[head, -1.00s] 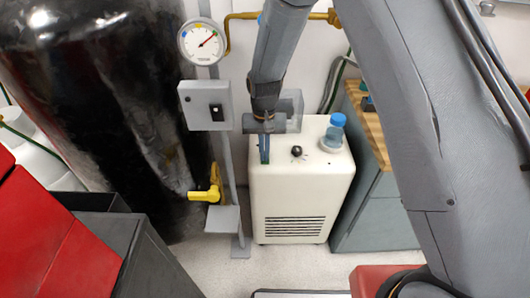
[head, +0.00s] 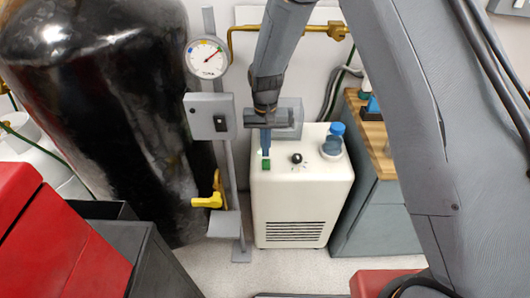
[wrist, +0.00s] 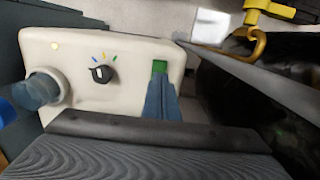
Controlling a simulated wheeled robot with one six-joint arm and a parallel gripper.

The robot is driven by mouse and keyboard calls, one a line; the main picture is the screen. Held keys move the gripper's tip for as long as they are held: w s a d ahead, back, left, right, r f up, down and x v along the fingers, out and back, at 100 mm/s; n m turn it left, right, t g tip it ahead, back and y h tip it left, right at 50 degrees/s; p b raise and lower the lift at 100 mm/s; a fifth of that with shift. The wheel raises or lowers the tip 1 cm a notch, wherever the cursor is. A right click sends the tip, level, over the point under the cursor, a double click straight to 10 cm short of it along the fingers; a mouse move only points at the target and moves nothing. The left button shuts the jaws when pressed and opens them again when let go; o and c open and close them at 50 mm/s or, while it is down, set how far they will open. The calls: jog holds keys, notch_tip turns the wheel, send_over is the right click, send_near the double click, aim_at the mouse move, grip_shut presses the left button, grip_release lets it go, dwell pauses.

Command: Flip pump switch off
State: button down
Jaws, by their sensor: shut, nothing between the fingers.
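The pump is a cream box (head: 302,198) standing on the floor, with a front vent grille. On its top left is a small green switch (head: 266,165), also seen in the wrist view (wrist: 159,67); its rocker position cannot be told. My gripper (head: 265,150) points down at the switch, shut and empty. In the wrist view, the blue-grey fingertips (wrist: 161,82) are right at the switch's near edge and hide part of it. Whether they touch it cannot be told. A black knob (head: 297,158) sits beside the switch.
A blue-capped bottle (head: 333,141) stands on the pump's top right. A grey box with a black switch (head: 211,117) is on a post left of my gripper. A yellow valve handle (head: 207,201) and large black tank (head: 110,90) are further left. A wood-topped cabinet (head: 376,200) is right.

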notch_tip(320, 180, up, 9)
jog(key=b, duration=0.1)
jog(key=shift+w, duration=0.15)
jog(key=s+d+r, duration=0.2)
jog(key=s+d, duration=0.9)
jog(key=s+d+r, duration=0.3)
jog(key=s+d, duration=0.8)
jog(key=shift+s+r+t, duration=0.25)
jog(key=shift+s+t, duration=0.1)
jog(key=shift+t, duration=0.05)
jog(key=shift+a, duration=0.15)
